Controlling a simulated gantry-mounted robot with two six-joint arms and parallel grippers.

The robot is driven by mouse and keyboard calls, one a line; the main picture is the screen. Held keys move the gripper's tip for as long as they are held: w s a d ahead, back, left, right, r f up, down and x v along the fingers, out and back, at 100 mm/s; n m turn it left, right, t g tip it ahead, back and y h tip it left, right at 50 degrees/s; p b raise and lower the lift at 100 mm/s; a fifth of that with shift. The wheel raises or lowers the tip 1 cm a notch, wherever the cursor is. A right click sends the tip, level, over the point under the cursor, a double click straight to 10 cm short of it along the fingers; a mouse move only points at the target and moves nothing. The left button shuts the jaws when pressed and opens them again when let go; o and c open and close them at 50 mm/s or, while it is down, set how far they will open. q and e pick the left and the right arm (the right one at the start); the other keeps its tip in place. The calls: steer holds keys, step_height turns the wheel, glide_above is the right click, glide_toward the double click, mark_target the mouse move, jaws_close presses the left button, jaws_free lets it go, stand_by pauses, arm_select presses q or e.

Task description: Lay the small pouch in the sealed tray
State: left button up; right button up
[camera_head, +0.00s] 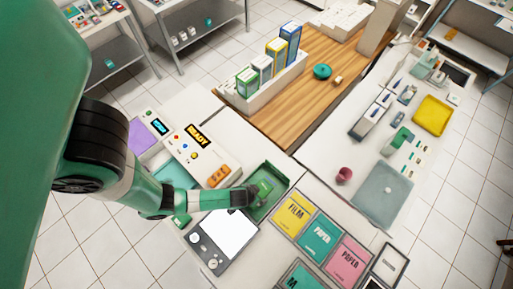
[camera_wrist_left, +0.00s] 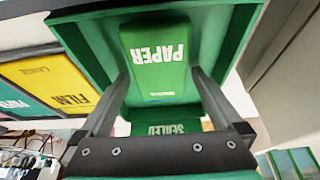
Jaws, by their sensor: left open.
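The small green pouch (camera_wrist_left: 158,68), marked PAPER, lies in the green tray (camera_wrist_left: 225,35) marked SEALED. In the head view the pouch (camera_head: 265,187) shows partly inside the tray (camera_head: 282,183), just beyond my left gripper (camera_head: 254,193). In the left wrist view my left gripper (camera_wrist_left: 158,78) is open. Its two fingers are spread, one on each side of the near part of the pouch, with a gap showing between fingers and pouch. Whether the pouch lies fully flat on the tray floor is unclear. My right gripper is in neither view.
Yellow FILM (camera_head: 295,212), teal PAPER (camera_head: 319,237) and pink PAPER (camera_head: 348,260) panels lie at the tray's near right. A device reading READY (camera_head: 197,136) and a scale-like device (camera_head: 228,235) flank the tray. A white rack (camera_head: 262,87) with boxes stands behind.

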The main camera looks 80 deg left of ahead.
arm_select(q)
steer(key=p+v, duration=0.9)
steer(key=v, duration=0.3)
steer(key=shift+w+f, duration=0.1)
steer(key=shift+w, duration=0.1)
